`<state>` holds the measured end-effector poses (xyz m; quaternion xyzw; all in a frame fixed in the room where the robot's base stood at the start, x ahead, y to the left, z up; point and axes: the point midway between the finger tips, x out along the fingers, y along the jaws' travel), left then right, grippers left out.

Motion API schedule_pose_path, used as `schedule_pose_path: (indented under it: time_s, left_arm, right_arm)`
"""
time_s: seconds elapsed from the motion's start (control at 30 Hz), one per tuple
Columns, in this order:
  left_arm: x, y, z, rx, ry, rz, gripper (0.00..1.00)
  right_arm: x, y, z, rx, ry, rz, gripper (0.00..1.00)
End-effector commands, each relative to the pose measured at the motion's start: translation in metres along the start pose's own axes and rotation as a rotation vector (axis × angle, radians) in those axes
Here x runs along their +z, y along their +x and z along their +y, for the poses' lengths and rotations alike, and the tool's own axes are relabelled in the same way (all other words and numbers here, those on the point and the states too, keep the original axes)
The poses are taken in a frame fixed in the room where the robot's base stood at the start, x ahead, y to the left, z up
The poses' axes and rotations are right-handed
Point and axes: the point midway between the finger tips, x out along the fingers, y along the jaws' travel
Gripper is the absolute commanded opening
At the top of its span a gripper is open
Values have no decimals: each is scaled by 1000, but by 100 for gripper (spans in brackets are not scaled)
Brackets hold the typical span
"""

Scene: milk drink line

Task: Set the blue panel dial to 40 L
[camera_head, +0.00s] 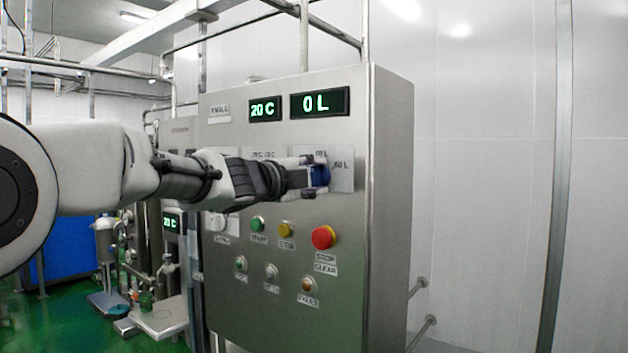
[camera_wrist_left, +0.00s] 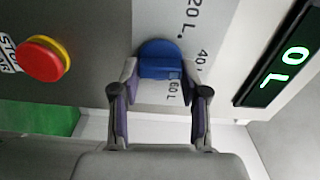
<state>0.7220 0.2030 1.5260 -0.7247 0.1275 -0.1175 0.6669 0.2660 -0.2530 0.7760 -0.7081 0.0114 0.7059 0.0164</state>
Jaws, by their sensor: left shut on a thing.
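The blue dial (camera_head: 320,175) sits on a light scale plate (camera_head: 343,180) at the upper right of the steel panel. In the left wrist view the blue dial (camera_wrist_left: 160,60) shows with 20 L, 40 L and 60 L marks around it. My left gripper (camera_head: 316,178) is shut on the dial, its fingers on either side of the grip; it also shows in the left wrist view (camera_wrist_left: 159,72). The volume display (camera_head: 319,103) reads 0 L. The fingers and arm hide part of the scale in the head view. My right gripper is not in view.
Below my left arm are a red stop button (camera_head: 323,237), a yellow button (camera_head: 286,230), a green button (camera_head: 258,224) and several smaller knobs. The steel cabinet (camera_head: 390,220) ends at the right, with open floor space and a white wall beyond.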

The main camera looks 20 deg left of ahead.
Motion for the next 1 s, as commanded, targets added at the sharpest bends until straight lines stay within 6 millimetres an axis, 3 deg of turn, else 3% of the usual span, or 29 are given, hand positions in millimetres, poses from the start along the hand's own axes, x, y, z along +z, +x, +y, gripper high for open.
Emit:
schedule_pose_path:
  time_s: [0.7, 0.73, 0.77, 1.0]
  left_arm:
    - [0, -1, -8, -13, 85, 0, 10]
    - [0, -1, -8, -13, 85, 0, 55]
    - [0, -1, -7, -12, 84, 0, 66]
    - [0, -1, -4, -7, 84, 0, 68]
  right_arm:
    - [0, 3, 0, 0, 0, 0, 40]
    - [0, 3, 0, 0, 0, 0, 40]
    - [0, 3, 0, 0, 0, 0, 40]
    - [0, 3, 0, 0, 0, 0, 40]
